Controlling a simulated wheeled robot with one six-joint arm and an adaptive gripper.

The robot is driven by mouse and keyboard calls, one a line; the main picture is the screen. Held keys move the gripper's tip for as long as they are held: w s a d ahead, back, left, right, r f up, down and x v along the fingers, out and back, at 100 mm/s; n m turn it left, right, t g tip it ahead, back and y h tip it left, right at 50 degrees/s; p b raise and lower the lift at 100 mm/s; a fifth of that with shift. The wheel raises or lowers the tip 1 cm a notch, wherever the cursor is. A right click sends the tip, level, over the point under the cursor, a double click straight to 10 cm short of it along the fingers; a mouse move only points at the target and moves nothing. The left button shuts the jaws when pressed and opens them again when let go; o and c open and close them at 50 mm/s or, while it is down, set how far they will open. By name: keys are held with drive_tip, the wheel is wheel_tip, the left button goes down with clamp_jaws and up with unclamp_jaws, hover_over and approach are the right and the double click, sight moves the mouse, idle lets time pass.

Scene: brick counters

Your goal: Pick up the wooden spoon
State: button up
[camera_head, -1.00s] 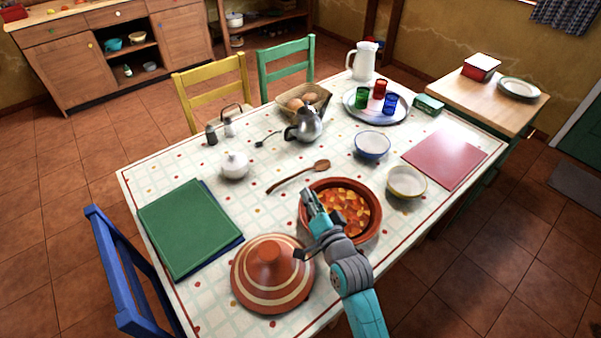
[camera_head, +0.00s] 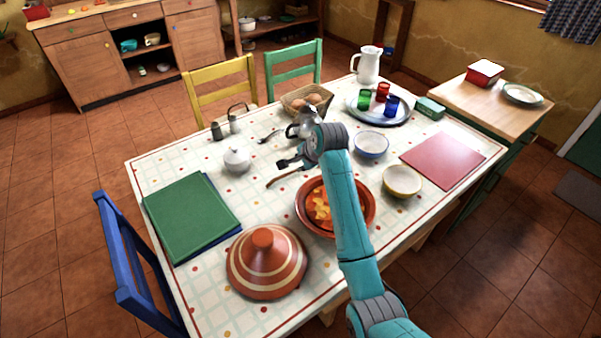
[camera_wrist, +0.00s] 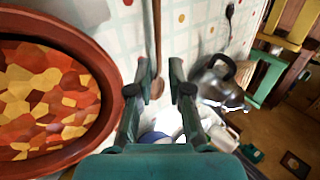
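The wooden spoon (camera_head: 285,178) lies on the patterned tablecloth, just beyond the round dish of stew. In the head view its handle shows and its bowl end is hidden behind my arm. In the wrist view the spoon (camera_wrist: 157,86) runs down from the top, with its bowl end between my finger tips. My gripper (camera_head: 283,163) is open and empty near the spoon; it also shows open in the wrist view (camera_wrist: 159,90). How high it is above the spoon I cannot tell.
The stew dish (camera_head: 301,207) is close beside the gripper, with a conical lid (camera_head: 266,262) nearer the front. A metal kettle (camera_head: 303,122) stands just beyond the gripper. A white lidded pot (camera_head: 237,160) is to the left; blue (camera_head: 371,145) and yellow (camera_head: 402,181) bowls are to the right.

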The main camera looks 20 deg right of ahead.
sight(291, 172)
drive_tip(key=x, duration=1)
drive_tip(key=shift+w+f, duration=0.1)
drive_tip(key=shift+f, duration=0.25)
clamp_jaws()
